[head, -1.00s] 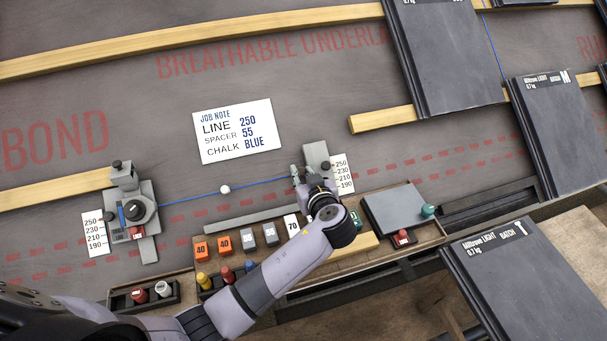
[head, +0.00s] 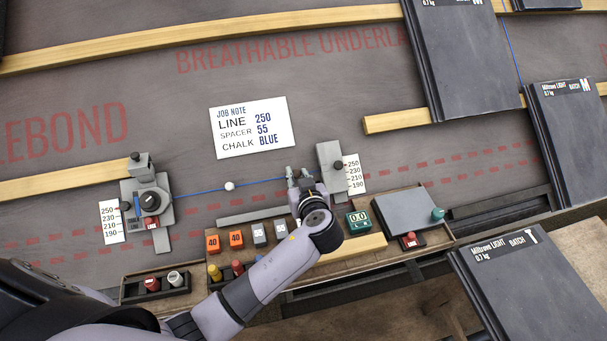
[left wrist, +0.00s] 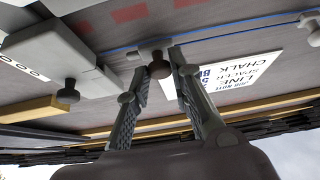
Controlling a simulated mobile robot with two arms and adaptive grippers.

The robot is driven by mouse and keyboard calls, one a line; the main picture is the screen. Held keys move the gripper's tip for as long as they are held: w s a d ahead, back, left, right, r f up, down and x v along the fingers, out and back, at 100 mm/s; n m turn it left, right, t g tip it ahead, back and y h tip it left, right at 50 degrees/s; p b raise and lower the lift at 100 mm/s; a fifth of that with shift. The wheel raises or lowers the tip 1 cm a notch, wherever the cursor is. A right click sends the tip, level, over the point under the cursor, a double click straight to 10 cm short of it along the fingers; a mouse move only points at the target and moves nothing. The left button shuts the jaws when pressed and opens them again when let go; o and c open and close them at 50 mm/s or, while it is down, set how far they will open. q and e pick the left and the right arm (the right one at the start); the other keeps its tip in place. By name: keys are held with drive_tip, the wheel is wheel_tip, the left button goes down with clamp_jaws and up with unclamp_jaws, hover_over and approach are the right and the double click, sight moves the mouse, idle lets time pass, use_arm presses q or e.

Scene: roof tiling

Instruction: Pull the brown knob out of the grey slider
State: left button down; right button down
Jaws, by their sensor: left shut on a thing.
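The grey slider (head: 327,154) lies at the middle right of the head view, beside a number scale. It also shows at the left of the left wrist view (left wrist: 48,55), with a dark knob (left wrist: 68,92) on it. My left gripper (head: 291,173) is just left of the slider in the head view. In the left wrist view its fingertips (left wrist: 158,66) are closed on a brown knob (left wrist: 158,70). A gap shows between this knob and the slider. The blue line (left wrist: 220,31) passes behind the knob. My right gripper is not in view.
A reel block (head: 148,200) holds the line's left end. The job note (head: 252,127) lies above the line. A wooden tray (head: 375,256) with spacer blocks and a grey pad (head: 402,214) lies below.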

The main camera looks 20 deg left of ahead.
use_arm(q)
drive_tip(key=c, duration=1.4)
unclamp_jaws()
drive_tip(key=shift+c, duration=0.2)
drive_tip(key=shift+d, duration=0.1)
drive_tip(key=v, duration=1.2)
